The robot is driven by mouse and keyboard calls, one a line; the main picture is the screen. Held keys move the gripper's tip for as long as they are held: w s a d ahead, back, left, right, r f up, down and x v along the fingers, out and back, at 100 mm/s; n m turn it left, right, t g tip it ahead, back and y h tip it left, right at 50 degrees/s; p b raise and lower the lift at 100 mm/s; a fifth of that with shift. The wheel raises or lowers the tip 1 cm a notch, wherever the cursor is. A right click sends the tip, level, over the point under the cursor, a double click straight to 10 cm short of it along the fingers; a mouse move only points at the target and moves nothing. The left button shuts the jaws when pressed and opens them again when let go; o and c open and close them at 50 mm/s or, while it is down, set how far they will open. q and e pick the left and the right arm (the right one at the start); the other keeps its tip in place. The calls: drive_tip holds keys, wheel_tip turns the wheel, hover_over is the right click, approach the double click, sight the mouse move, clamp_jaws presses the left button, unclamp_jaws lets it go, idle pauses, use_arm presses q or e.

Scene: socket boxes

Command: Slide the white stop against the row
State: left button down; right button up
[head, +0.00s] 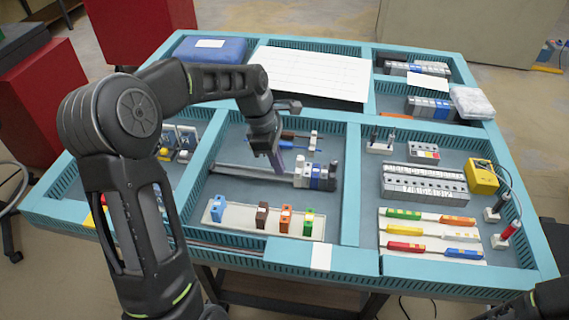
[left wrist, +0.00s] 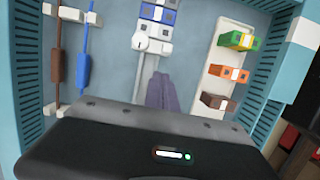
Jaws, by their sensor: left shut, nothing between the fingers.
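The white stop (head: 299,174) sits on the dark rail (head: 240,173) at the left end of a short row of grey, white and blue blocks (head: 319,178). In the left wrist view the stop (left wrist: 140,43) has a round knob and stands just below the row (left wrist: 157,15); I cannot tell whether they touch. My left gripper (head: 277,166) is shut and empty, above the rail to the left of the stop. Its purple fingers (left wrist: 162,95) show over the rail in the left wrist view. My right gripper is out of view.
A pale tray (head: 262,219) with blue, brown, orange and green blocks lies in front of the rail. Brown and blue rods (head: 292,138) on white holders lie behind it. Teal dividers (head: 350,185) bound this compartment. The rail's left part is bare.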

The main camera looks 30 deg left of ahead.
use_arm(q)
drive_tip(key=a+v, duration=0.1)
drive_tip(key=v, duration=0.9)
drive_tip(key=shift+s+a+b, duration=0.2)
drive_tip(key=shift+a+b, duration=0.05)
drive_tip(key=shift+b, duration=0.1)
